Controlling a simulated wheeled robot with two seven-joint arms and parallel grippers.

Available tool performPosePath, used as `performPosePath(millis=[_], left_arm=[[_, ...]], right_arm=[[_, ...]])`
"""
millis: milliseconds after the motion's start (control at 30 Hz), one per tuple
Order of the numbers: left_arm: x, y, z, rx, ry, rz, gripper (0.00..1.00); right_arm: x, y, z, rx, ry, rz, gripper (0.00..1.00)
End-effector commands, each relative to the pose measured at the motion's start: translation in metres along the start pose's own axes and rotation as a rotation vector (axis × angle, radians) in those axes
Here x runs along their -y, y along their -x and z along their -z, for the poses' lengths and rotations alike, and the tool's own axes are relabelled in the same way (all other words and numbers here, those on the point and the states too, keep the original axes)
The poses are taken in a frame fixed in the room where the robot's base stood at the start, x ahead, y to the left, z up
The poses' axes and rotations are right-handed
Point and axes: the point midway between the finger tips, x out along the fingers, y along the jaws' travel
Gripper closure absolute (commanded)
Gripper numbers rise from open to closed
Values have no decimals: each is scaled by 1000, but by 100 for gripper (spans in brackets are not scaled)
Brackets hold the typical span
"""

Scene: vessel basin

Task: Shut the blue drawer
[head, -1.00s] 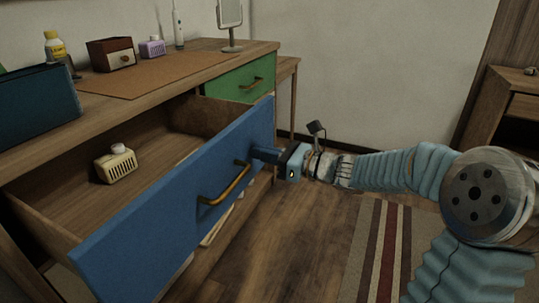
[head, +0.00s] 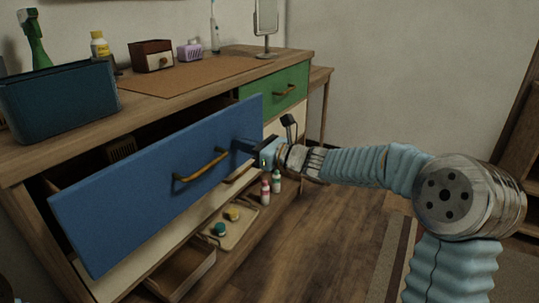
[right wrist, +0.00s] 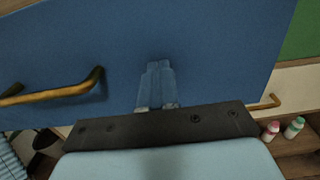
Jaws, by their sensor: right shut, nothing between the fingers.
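The blue drawer (head: 150,190) is partly open, its front standing out from the wooden dresser. A brass handle (head: 202,166) is on its front, and the handle also shows at the left in the right wrist view (right wrist: 55,88). My right gripper (head: 241,148) is shut and empty, its fingertips at the right part of the blue front, right of the handle. In the right wrist view the shut fingers (right wrist: 157,85) point at the blue panel and seem to touch it. A beige slotted item (head: 121,147) shows inside the drawer, mostly hidden by the front. My left gripper is not in view.
A green drawer (head: 275,88) sits shut to the right. The top holds a blue bin (head: 60,108), a brown box (head: 151,56) and a mirror (head: 266,25). Below are a low shelf with bottles (head: 271,184) and a wooden tray (head: 180,272).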

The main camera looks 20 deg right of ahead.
Motion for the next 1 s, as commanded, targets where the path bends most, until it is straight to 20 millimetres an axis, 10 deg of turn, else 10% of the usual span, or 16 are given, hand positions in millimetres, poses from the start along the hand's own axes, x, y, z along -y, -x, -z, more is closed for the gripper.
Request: performPosePath(millis=[400,1000], left_arm=[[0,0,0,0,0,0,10],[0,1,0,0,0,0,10]], right_arm=[[0,-88,0,0,0,-1,100],[0,-112,-2,3,2,1,100]])
